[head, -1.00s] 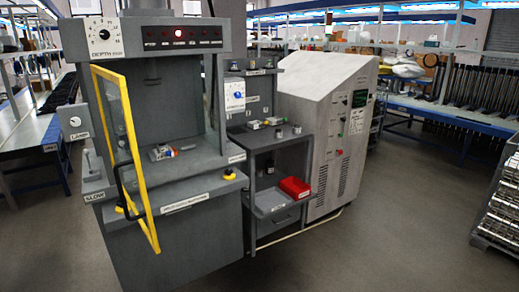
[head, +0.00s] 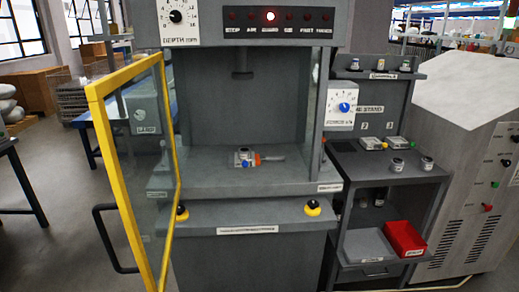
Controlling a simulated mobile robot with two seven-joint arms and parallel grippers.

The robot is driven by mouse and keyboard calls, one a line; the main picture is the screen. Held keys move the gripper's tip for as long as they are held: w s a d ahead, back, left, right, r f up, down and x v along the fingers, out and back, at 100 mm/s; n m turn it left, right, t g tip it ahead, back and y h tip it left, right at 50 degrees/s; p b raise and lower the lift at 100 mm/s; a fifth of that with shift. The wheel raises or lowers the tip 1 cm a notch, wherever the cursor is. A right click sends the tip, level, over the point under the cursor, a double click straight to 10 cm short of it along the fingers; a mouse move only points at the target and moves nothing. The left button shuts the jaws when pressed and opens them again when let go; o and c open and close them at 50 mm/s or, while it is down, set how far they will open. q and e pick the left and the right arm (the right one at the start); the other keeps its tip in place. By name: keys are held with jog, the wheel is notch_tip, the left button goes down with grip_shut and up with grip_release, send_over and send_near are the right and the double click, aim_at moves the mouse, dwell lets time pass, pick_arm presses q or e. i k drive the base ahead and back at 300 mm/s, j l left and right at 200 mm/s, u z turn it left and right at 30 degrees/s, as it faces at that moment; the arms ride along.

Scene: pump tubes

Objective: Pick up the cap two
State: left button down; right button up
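Several small grey and silver round parts that look like caps stand at the grey side stand on the right. One (head: 397,166) is near the front of its upper surface and another (head: 427,163) is to its right. More small round parts (head: 379,63) stand on the top ledge. I cannot tell which of these is cap two, as the labels are too small to read. Neither of my grippers is in view.
The grey press (head: 250,185) fills the middle, with a small fixture (head: 243,158) on its bed. Its yellow-framed door (head: 97,95) stands open on the left. A red bin (head: 405,240) sits on the stand's lower shelf. A white machine (head: 470,120) stands at the right.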

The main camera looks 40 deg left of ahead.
aim_at(248, 155)
jog(key=i+u, duration=0.35)
jog(key=i+l+u, duration=0.2)
jog(key=u, duration=0.15)
jog(key=i+l+u, duration=0.4)
jog(key=u, duration=0.3)
jog(key=i+l+u, duration=0.1)
jog(key=u, duration=0.3)
jog(key=i+l+u, duration=0.15)
jog(key=u, duration=0.25)
